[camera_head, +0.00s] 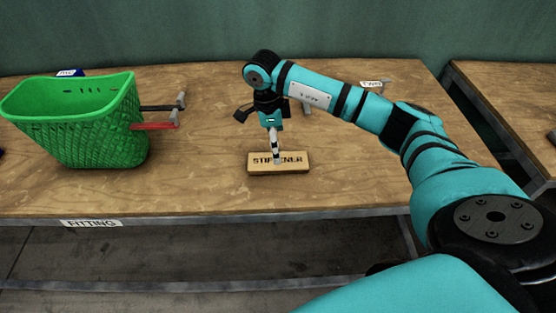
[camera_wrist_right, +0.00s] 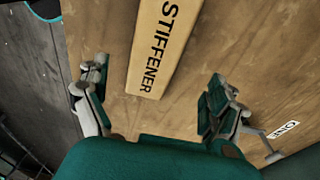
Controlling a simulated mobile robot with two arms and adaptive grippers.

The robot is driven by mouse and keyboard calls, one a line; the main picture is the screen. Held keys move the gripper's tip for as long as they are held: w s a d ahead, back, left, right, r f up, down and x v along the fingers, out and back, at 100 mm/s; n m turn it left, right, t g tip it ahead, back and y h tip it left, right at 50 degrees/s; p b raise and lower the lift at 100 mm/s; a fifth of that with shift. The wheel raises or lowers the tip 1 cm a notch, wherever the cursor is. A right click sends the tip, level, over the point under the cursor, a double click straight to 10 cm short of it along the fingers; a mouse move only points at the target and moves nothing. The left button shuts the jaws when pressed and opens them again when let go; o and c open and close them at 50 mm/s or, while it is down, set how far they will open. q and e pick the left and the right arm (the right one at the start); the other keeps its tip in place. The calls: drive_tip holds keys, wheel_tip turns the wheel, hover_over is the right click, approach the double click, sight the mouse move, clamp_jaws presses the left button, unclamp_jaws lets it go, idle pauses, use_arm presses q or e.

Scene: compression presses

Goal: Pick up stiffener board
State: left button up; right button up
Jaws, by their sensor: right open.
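The stiffener board (camera_head: 297,163) is a flat tan block with "STIFFENER" in black letters, lying on the wooden table in front of my right gripper (camera_head: 277,160). In the head view the gripper points down and overlaps the middle of the board. In the right wrist view the board (camera_wrist_right: 165,45) lies ahead of my open right gripper (camera_wrist_right: 155,98), its near end between the two spread fingers in the picture. Nothing is held, and contact with the board cannot be told. My left gripper is not in view.
A green basket (camera_head: 75,125) stands on the table at the left, with red and black handled tools (camera_head: 155,126) sticking out beside it. A "FITTING" label (camera_head: 91,223) is on the table's front edge. The table around the board is clear. Another table (camera_head: 520,85) stands at the right.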

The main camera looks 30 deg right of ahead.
sight(292, 162)
drive_tip(key=f+p, duration=0.1)
drive_tip(key=f, duration=0.1)
drive_tip(key=s+f+p, duration=0.1)
drive_tip(key=f, duration=0.1)
drive_tip(key=shift+a+f, duration=0.1)
drive_tip(key=shift+f, duration=0.75)
drive_tip(key=shift+w, duration=0.1)
drive_tip(key=c, duration=1.3)
